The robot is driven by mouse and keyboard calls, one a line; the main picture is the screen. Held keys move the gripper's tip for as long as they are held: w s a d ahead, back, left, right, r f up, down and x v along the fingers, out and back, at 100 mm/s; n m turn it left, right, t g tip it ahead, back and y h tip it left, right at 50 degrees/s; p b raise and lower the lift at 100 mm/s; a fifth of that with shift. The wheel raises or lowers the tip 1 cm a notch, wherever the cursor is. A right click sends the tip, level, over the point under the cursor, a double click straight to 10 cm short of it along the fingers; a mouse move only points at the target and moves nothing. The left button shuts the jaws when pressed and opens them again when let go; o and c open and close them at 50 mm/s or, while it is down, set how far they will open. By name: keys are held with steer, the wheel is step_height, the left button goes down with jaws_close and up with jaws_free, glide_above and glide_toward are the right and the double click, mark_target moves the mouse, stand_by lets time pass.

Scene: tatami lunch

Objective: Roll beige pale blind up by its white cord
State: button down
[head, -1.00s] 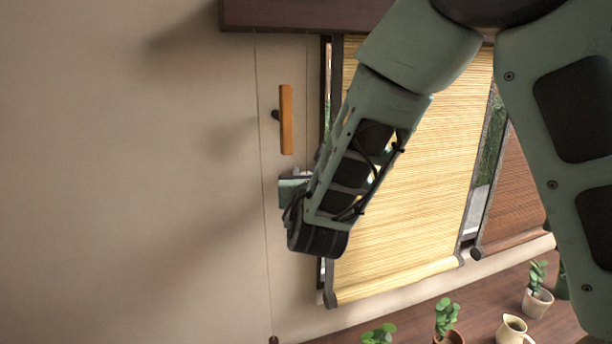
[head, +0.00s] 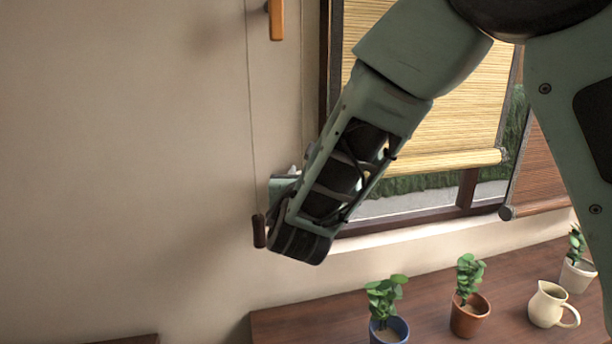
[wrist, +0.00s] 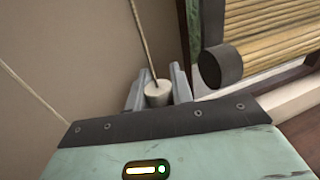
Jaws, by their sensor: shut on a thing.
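The beige pale blind (head: 440,110) hangs part-way down the window, its bottom roll above a strip of uncovered glass. It also shows at the upper right of the wrist view (wrist: 262,25). In the wrist view my gripper (wrist: 157,84) is shut on the pale knob (wrist: 158,96) at the end of the white cord (wrist: 143,38), which runs upward from it. In the head view my gripper (head: 287,180) is by the wall, left of the window's lower corner. My arm hides the knob there and part of the blind.
A thin cord with a dark brown pull (head: 259,231) hangs just left of my gripper. An orange wooden piece (head: 276,18) is on the wall above. A reddish blind (head: 540,165) hangs at right. Potted plants (head: 468,305) and a cream jug (head: 552,306) stand on the wooden surface below.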

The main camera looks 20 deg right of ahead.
step_height(320, 180, down, 27)
steer(key=b, duration=2.3)
steer(key=shift+f, duration=0.15)
steer(key=shift+s+f, duration=0.1)
steer(key=shift+f, duration=0.05)
steer(key=c, duration=1.2)
jaws_free()
steer(key=shift+r, duration=0.2)
steer(key=shift+s+a, duration=0.15)
steer(key=shift+s, duration=0.2)
steer(key=v, duration=1.6)
steer(key=shift+s+p, duration=0.3)
steer(key=shift+p, duration=0.1)
